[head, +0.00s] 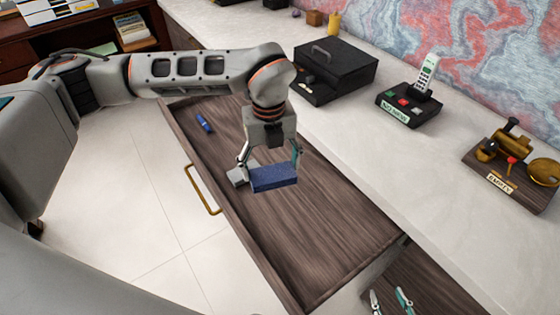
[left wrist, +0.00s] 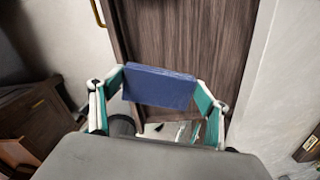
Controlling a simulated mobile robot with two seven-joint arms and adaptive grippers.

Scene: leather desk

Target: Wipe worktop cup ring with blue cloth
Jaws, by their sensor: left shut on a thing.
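My left gripper (head: 270,165) is shut on the blue cloth (head: 274,179), which looks like a thick folded block. It holds the cloth over the open wooden drawer (head: 330,235). In the left wrist view the cloth (left wrist: 160,87) spans between the two teal-lined fingers. My right gripper (head: 389,298) shows only its fingertips at the bottom edge; they are apart with nothing seen between them. The pale worktop (head: 350,140) runs along the right of the drawer. I cannot make out a cup ring on it.
A black box (head: 335,72), a phone on its dark base (head: 410,105) and a wooden stand with brass parts (head: 512,180) stand on the worktop. A small blue item (head: 204,123) and a grey item (head: 238,174) lie in the drawer. The worktop's front stretch is clear.

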